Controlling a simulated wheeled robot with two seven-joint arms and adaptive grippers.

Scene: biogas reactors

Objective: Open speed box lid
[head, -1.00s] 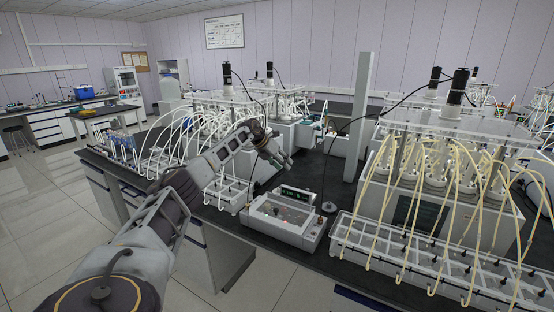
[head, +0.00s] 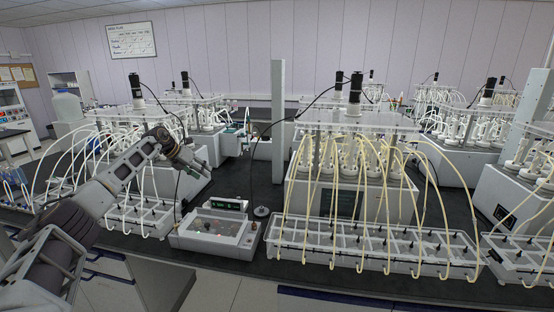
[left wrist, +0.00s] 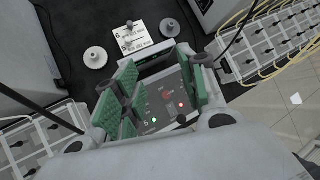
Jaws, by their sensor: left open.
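The speed box (head: 212,236) is a low pale grey unit on the dark bench, with a raised display at its back. Its top panel shows knobs and small lights; the clear lid over it is hard to make out, and I cannot tell its exact position. My left gripper (head: 203,168) hangs above and slightly behind the box, apart from it. In the left wrist view, the open left gripper (left wrist: 162,88) has green pads on both sides of the box's panel (left wrist: 167,100), with nothing between them. My right gripper is out of view.
A reactor unit (head: 350,192) with a tube-filled rack (head: 370,243) stands right of the box. Another rack (head: 140,218) stands to its left. A grey post (head: 278,130) rises behind. Round pale discs (left wrist: 95,57) and a white label card (left wrist: 136,38) lie behind the box.

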